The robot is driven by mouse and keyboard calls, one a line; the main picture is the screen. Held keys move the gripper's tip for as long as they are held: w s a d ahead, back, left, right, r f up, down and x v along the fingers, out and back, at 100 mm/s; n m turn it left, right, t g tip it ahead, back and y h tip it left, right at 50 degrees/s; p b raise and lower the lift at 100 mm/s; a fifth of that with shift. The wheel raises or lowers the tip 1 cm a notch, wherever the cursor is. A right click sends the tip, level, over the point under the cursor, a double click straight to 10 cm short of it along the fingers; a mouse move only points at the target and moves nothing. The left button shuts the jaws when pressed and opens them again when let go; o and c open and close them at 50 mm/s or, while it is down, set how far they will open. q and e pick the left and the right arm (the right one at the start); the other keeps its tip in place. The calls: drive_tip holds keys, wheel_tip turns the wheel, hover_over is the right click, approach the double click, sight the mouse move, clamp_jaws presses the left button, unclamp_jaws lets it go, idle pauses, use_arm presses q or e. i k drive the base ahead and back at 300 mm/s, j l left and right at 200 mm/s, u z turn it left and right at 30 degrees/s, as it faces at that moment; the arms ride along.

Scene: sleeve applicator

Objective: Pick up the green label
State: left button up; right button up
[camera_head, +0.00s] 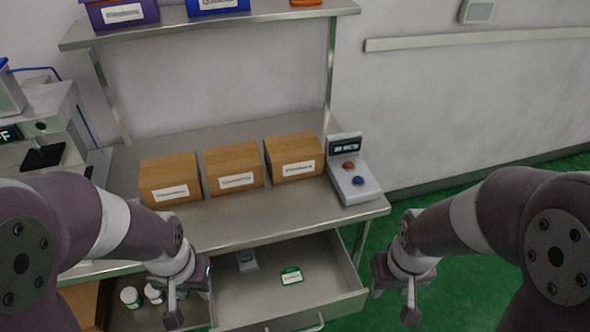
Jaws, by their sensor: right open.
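The green label (291,276), a small green piece with a white printed face, lies flat in the open drawer (330,295), right of the drawer's middle. My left gripper (190,290) is open and empty at the drawer's left side, apart from the label. My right gripper (395,290) is open and empty just outside the drawer's right side, also apart from the label.
A small grey item (247,261) lies at the drawer's back left. White jars (131,297) stand left of the drawer. Above, the steel bench (290,212) holds cardboard boxes (233,168) and a control box (354,180) with buttons. Green floor is free at the right.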

sight(291, 275)
drive_tip(key=i+j, duration=0.1)
drive_tip(key=j, duration=0.2)
drive_tip(key=i+j, duration=0.1)
drive_tip(key=j, duration=0.2)
drive_tip(key=z, duration=0.45)
drive_tip(key=j+z, duration=0.1)
drive_tip(key=z, duration=0.3)
drive_tip(key=j+z, duration=0.1)
drive_tip(key=z, duration=0.8)
